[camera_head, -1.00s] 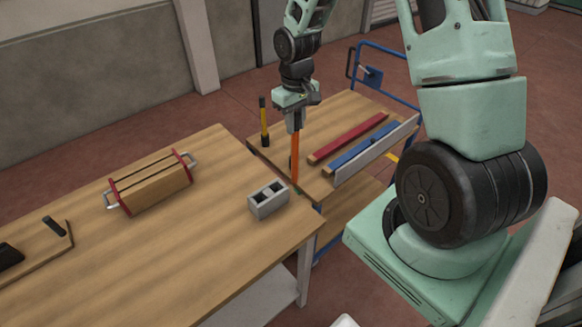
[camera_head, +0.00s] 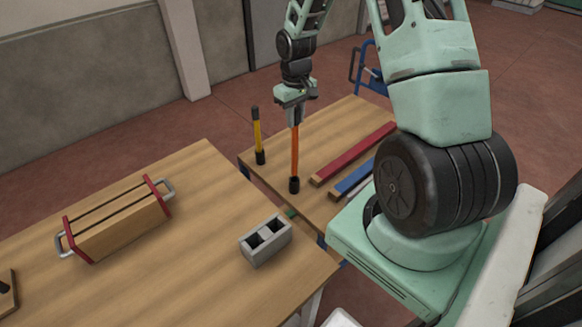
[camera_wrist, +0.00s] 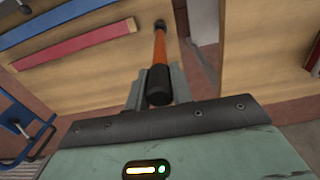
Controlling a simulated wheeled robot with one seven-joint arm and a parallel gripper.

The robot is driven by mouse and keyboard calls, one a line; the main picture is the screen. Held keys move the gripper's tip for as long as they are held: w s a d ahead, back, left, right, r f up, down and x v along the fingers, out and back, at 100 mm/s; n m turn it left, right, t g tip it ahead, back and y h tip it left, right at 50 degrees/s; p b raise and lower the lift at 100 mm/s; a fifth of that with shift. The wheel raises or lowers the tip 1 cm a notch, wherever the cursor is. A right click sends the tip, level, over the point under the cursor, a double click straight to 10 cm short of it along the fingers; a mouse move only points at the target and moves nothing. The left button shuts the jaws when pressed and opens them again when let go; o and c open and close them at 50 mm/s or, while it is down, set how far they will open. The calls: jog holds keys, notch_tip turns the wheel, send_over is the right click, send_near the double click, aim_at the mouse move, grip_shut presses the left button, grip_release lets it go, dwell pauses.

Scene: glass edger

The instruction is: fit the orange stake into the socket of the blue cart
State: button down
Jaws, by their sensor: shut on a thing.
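The orange stake (camera_head: 295,150) stands upright at the near left corner of the blue cart (camera_head: 340,125). My gripper (camera_head: 294,118) is shut on its upper part. In the wrist view the stake (camera_wrist: 159,48) runs away from my gripper (camera_wrist: 157,82), its black cap close to the fingers. Its lower end meets the black socket (camera_head: 294,186) on the cart's deck, which also shows in the wrist view (camera_wrist: 160,22). The stake looks in line with the socket; I cannot tell how deep it sits.
A yellow stake (camera_head: 257,132) stands in another black socket at the cart's far left corner. Red (camera_head: 352,153) and blue (camera_head: 353,178) bars lie on the deck. A wooden table (camera_head: 190,230) beside the cart carries a grey block (camera_head: 265,240) and a red-ended wooden bundle (camera_head: 118,218).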

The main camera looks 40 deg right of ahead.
aim_at(295, 145)
notch_tip(295, 145, down, 8)
jog(key=p, duration=0.2)
jog(key=shift+f, duration=0.25)
jog(key=c, duration=1.2)
grip_release()
jog(key=shift+f, duration=0.1)
